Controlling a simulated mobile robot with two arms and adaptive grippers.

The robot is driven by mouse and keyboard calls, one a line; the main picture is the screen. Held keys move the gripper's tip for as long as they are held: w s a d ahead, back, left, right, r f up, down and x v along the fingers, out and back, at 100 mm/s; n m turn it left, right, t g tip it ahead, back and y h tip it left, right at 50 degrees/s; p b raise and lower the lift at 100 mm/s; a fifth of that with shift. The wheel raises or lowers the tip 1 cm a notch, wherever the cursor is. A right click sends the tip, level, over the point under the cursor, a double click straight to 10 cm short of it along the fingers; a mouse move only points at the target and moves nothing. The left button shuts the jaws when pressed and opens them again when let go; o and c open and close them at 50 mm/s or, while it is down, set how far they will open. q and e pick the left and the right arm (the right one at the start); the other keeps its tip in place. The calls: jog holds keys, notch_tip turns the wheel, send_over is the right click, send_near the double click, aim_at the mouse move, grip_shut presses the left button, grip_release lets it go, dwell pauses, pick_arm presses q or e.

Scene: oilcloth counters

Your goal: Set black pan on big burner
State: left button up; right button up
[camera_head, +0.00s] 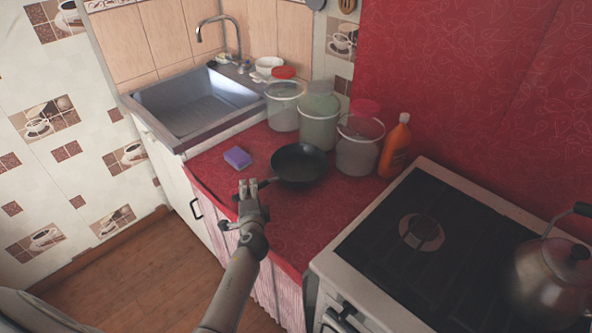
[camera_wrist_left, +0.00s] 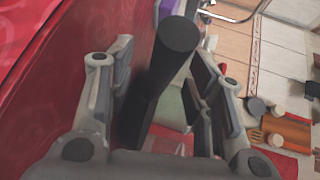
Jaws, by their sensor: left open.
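The black pan (camera_head: 300,162) sits on the red oilcloth counter, its handle pointing left toward my left gripper (camera_head: 249,188). In the left wrist view the dark pan handle (camera_wrist_left: 178,38) lies between the spread fingers of my left gripper (camera_wrist_left: 165,65). The gripper is open, and finger contact with the handle cannot be told. The stove (camera_head: 372,245) stands at the right, with one round burner (camera_head: 421,232) visible on its dark top. Whether this is the big burner I cannot tell. My right gripper is not in view.
A metal kettle (camera_head: 549,280) stands on the stove's right side. Several buckets, one near the pan (camera_head: 358,150), and an orange bottle (camera_head: 395,148) stand behind the pan. A purple sponge (camera_head: 237,157) lies left of it. The sink (camera_head: 195,105) is at the back left.

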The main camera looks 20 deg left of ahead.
pick_arm(q)
jog(key=shift+c, duration=0.2)
grip_shut()
dwell(0.3)
jog(key=shift+w+r, duration=0.15)
jog(key=shift+r, duration=0.1)
